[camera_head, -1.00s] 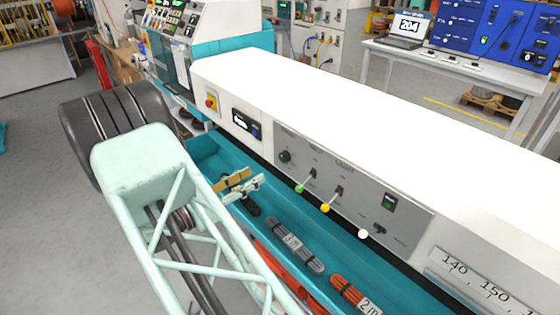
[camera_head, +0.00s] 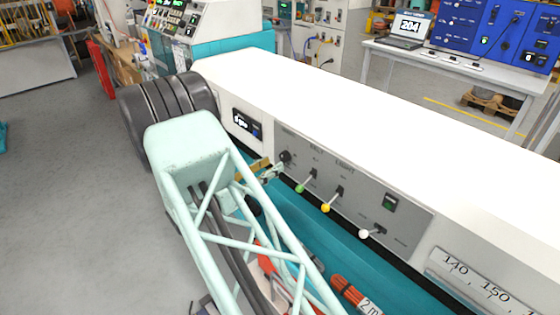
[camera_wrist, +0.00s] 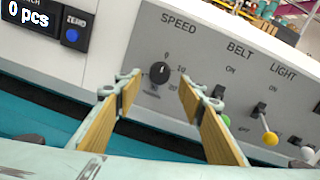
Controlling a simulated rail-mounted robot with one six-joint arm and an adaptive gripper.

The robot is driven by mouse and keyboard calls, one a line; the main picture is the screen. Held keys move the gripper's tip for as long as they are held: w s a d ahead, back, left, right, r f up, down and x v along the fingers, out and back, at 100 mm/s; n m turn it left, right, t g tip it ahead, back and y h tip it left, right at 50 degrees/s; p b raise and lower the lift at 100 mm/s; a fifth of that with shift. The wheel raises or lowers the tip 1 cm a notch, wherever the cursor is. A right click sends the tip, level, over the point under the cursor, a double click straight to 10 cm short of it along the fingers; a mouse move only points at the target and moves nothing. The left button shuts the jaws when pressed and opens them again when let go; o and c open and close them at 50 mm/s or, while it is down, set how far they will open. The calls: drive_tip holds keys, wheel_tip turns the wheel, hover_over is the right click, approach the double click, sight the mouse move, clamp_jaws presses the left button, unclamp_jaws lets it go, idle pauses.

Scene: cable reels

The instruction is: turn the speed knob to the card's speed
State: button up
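The speed knob (camera_wrist: 159,72) is a small black dial on the grey panel under the word SPEED, with 0 above it and 10 to its right. Its white mark points up, near the 0. It also shows in the head view (camera_head: 285,157). My gripper (camera_wrist: 158,92) is open, with its two wood-coloured fingers on either side of the knob in the wrist view. The fingertips appear just short of the panel; I cannot tell whether they touch anything. In the head view my gripper (camera_head: 268,171) is beside the knob. I see no speed card.
Right of the knob are the green belt lever (camera_head: 300,188), the yellow light lever (camera_head: 326,207) and a white-tipped lever (camera_head: 365,233). A counter display (camera_wrist: 35,20) is to the left. A teal trough (camera_head: 345,240) with cable bundles runs below the panel.

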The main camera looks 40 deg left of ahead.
sight(282, 159)
drive_tip(key=shift+w+d, duration=0.2)
drive_tip(key=shift+w, duration=1.1)
drive_tip(key=shift+w+d, duration=0.15)
drive_tip(key=shift+w, duration=1.15)
drive_tip(key=shift+c, duration=0.2)
drive_tip(key=c, duration=0.8)
